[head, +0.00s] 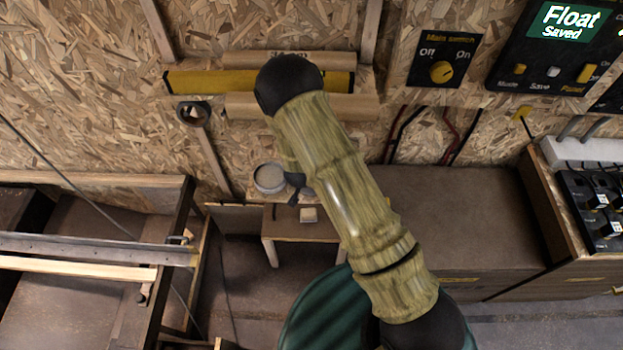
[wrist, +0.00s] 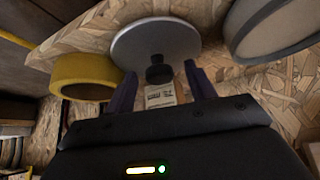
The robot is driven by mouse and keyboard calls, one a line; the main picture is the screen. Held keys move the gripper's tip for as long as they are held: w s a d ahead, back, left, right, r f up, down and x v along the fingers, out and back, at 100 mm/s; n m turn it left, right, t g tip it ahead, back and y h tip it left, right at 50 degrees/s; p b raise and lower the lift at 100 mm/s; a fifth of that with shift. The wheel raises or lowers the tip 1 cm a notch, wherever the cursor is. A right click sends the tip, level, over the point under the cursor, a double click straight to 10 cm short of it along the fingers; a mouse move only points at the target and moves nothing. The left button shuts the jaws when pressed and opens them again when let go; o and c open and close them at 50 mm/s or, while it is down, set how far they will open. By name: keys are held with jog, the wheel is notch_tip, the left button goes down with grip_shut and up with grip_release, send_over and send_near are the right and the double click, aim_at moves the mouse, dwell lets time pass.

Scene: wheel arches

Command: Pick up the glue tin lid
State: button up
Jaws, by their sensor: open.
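The glue tin lid (wrist: 142,45) appears to be the round pale grey disc with a black knob (wrist: 159,74) in the wrist view. My gripper (wrist: 160,72) is open, with one dark purple finger on each side of the knob. I cannot tell whether the fingers touch the knob or how deep it lies between them. In the head view my gripper (head: 296,190) is just right of a round grey tin (head: 269,179) on a small table; my arm hides much of that area, and I cannot make out the lid there.
A yellow ring (wrist: 85,76) is left of the lid in the wrist view. A large round grey rim (wrist: 240,42) is at the right. A small pale labelled block (wrist: 160,97) shows between the fingers; a pale block (head: 309,214) lies near the small table's (head: 290,230) front.

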jog(key=shift+c, duration=0.4)
jog(key=c, duration=1)
jog(key=shift+o, duration=0.2)
jog(key=shift+r, duration=0.1)
jog(key=shift+s+r, duration=0.15)
notch_tip(320, 180, up, 7)
jog(key=shift+f+b, duration=0.1)
jog(key=shift+b, duration=0.35)
jog(key=s+p, duration=0.6)
jog(key=s, duration=1.3)
jog(key=shift+s+a, duration=0.3)
jog(key=shift+s, duration=0.05)
